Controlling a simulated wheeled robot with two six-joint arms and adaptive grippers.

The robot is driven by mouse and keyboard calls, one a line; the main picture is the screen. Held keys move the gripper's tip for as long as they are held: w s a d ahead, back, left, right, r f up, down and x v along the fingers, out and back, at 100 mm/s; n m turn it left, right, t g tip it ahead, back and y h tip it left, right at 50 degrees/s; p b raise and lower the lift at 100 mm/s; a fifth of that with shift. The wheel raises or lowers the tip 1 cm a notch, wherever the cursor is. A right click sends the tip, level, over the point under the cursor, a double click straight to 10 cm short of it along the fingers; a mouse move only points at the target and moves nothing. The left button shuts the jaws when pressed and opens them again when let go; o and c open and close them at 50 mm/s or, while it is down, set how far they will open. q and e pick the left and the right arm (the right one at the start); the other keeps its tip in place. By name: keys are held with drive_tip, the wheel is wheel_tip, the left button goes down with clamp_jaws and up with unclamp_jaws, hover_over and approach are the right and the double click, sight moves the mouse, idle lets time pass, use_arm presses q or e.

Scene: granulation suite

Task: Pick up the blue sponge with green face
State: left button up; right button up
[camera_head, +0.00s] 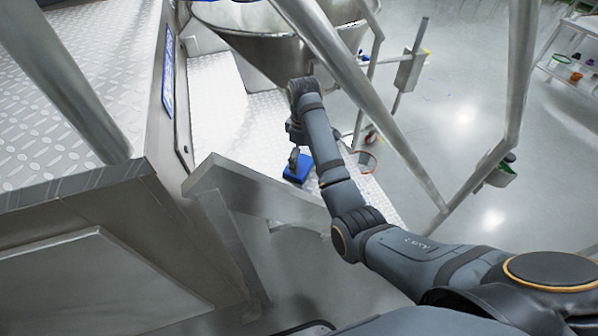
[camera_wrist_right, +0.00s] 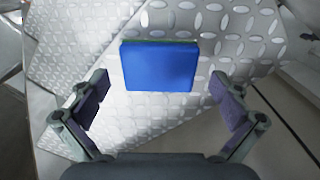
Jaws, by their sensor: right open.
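The blue sponge (camera_wrist_right: 159,67) lies flat on a diamond-plate metal step, with a thin green edge along its far side in the right wrist view. It also shows in the head view (camera_head: 297,174), partly covered by my right gripper. My right gripper (camera_head: 294,158) is over the step at the sponge. In the right wrist view my right gripper (camera_wrist_right: 160,98) is open, its two fingers apart on either side below the sponge, with nothing between them. My left gripper is not in view.
The diamond-plate step (camera_head: 222,95) lies between a grey metal cabinet wall (camera_head: 155,95) and slanting steel rails (camera_head: 365,95). A large steel vessel (camera_head: 262,50) stands behind. A round rim (camera_head: 366,162) shows right of my arm. Open floor (camera_head: 470,120) lies at right.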

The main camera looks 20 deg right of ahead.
sight(303, 166)
wheel_tip(303, 166, down, 4)
drive_tip(key=shift+w+r+p, duration=0.1)
drive_tip(key=shift+p, duration=0.2)
drive_tip(key=c, duration=0.6)
wheel_tip(303, 166, up, 5)
drive_tip(key=shift+r+p, duration=0.1)
drive_tip(key=shift+p, duration=0.35)
wheel_tip(303, 166, up, 5)
drive_tip(key=p, duration=0.4)
drive_tip(key=shift+p, duration=0.4)
